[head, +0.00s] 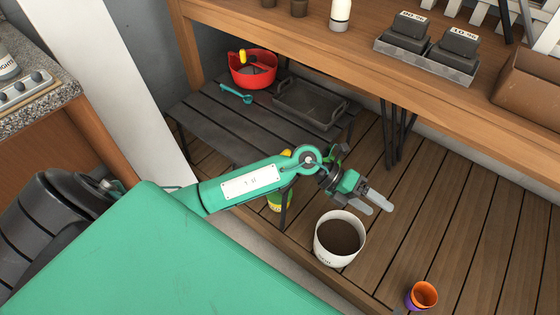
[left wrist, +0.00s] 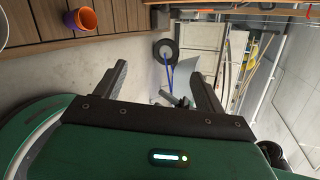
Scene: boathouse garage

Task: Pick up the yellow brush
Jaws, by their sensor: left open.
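A yellow-handled item (head: 243,57), which looks like the yellow brush, sits inside a red bowl (head: 268,81) on the dark slatted bench; its lower part is hard to make out. My left gripper (head: 378,203) is open and empty, well to the right and nearer than the bowl. It hangs above and just right of a white pot of soil (head: 325,254). In the left wrist view the jaws (left wrist: 158,70) are apart with nothing between them. My right gripper is not in view.
A teal brush-like tool (head: 236,93) and a grey tray (head: 310,104) lie on the bench. A wooden worktop (head: 300,33) overhangs behind, carrying black weights (head: 409,28). An orange-purple cup (head: 422,296) stands on the slatted floor, which also shows in the left wrist view (left wrist: 118,17).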

